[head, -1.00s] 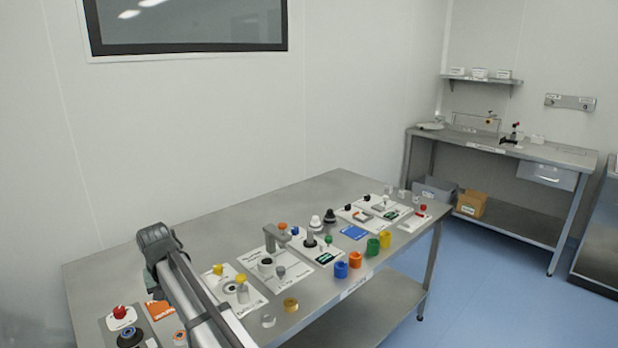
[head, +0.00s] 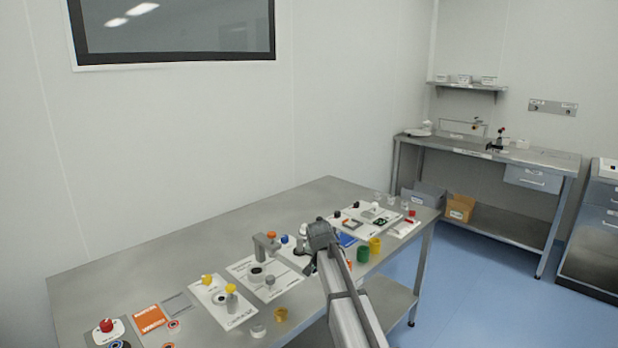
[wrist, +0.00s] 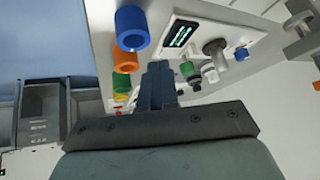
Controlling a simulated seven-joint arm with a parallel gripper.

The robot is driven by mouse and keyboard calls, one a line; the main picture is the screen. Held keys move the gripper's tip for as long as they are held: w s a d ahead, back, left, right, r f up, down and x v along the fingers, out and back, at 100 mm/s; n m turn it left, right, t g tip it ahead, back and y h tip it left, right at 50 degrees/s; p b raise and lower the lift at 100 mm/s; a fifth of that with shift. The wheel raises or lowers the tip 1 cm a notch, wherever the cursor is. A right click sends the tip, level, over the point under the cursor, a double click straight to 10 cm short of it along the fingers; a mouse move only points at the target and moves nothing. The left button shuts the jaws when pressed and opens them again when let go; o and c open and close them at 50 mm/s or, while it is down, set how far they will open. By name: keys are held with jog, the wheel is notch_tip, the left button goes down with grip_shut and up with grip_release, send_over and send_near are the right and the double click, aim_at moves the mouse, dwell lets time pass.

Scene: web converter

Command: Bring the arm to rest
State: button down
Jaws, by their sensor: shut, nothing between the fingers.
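My arm (head: 345,305) reaches in from the bottom edge of the head view, over the front side of the steel table (head: 130,262). My gripper (head: 308,268) hangs over the middle of the table, among the panels and coloured rings. In the wrist view its fingers (wrist: 160,78) are closed together with nothing between them. They point toward a white panel with a dark display (wrist: 180,34) and a green-topped part (wrist: 190,72). In the head view my arm hides some of the rings and part of that panel.
Blue (wrist: 132,28) and orange (wrist: 124,61) rings lie close beside the fingers. Green (head: 363,254) and yellow (head: 375,245) rings stand to the arm's right. A bracket (head: 266,246) rises to its left. The table's back strip is bare. Another bench (head: 480,150) stands far right.

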jog(key=d+f+m+h, duration=0.1)
jog(key=d+f, duration=0.1)
jog(key=d, duration=0.7)
jog(key=d+f+m+h, duration=0.1)
jog(key=d+f, duration=0.1)
jog(key=d, duration=0.6)
jog(key=s+d+f, duration=0.3)
jog(key=d+f, duration=0.1)
jog(key=f, duration=0.2)
jog(key=s+a+f+n+g+y, duration=0.15)
jog(key=s+f+g, duration=0.25)
jog(key=s+f, duration=1.05)
jog(key=s+a+f+n+g, duration=0.1)
jog(key=s+a+f+g, duration=0.2)
jog(key=s+f, duration=1.1)
jog(key=s+a+f+n+g, duration=0.1)
jog(key=s+f+g, duration=0.1)
jog(key=s, duration=0.9)
jog(key=s+a+f+n+g+y, duration=0.1)
jog(key=s+f, duration=0.4)
jog(key=s, duration=0.6)
jog(key=s+a+f+n+g, duration=0.1)
jog(key=s+a+f+g, duration=0.1)
jog(key=s, duration=0.8)
jog(key=shift+s+f+g, duration=0.4)
jog(key=shift+f+g, duration=0.25)
jog(key=shift+g, duration=0.35)
jog(key=shift+y, duration=0.25)
